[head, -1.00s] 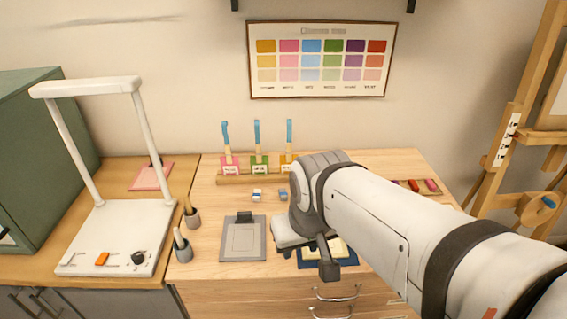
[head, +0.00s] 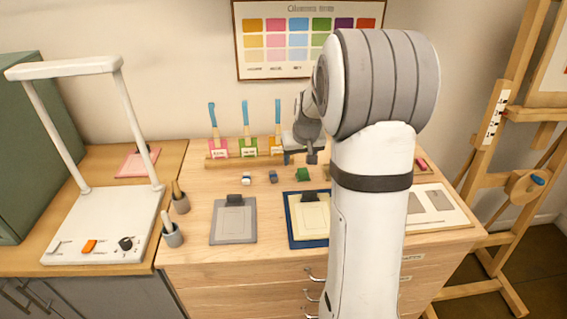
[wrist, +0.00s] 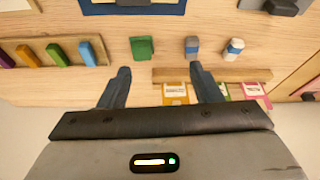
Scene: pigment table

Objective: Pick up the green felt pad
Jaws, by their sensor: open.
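The green felt pad (head: 303,174) is a small dark green block on the wooden table, behind the cream sheet on the blue board. It also shows in the wrist view (wrist: 142,48), beyond my fingertips and a little left of the middle of the gap. My gripper (wrist: 160,70) is open, with nothing between its fingers. In the head view my gripper (head: 311,157) is just behind the pad, near the right end of the brush rack, partly hidden by my arm.
A blue-grey block (head: 273,176) and a white-and-blue block (head: 248,180) lie left of the pad. The brush rack (head: 230,161) is behind. The blue board (head: 292,236) and a grey clipboard (head: 233,237) lie in front. Coloured sticks (wrist: 57,54) lie in a tray.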

